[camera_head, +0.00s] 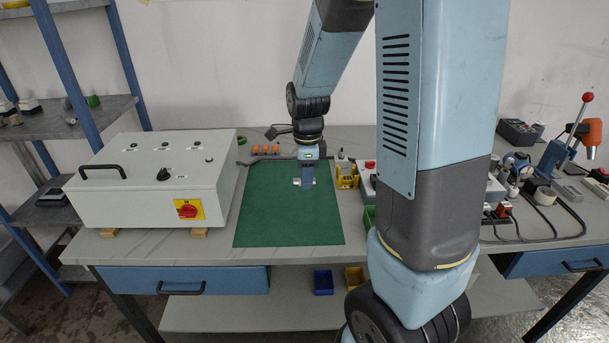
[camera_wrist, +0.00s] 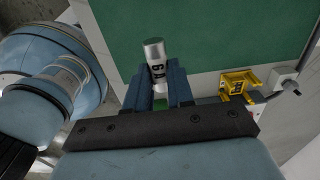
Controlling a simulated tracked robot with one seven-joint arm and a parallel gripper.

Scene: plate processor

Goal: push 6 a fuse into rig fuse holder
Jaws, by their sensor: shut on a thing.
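My gripper (camera_wrist: 160,82) is shut on a fuse with a silver end cap and a white body marked "6 A" (camera_wrist: 153,53). The fuse sticks out between the two blue fingers. In the head view my gripper (camera_head: 308,184) is over the green mat (camera_head: 270,215), and a pale end of the fuse (camera_head: 297,182) shows at its left. A yellow fuse holder (camera_wrist: 238,84) is to the right of my gripper in the wrist view, apart from the fuse. In the head view it appears at the mat's right edge (camera_head: 347,178). Whether its slot is empty is unclear.
A pale control box (camera_head: 150,190) with a red switch stands left of the mat. Several orange pieces (camera_head: 265,149) are behind the mat. The mat's front is clear.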

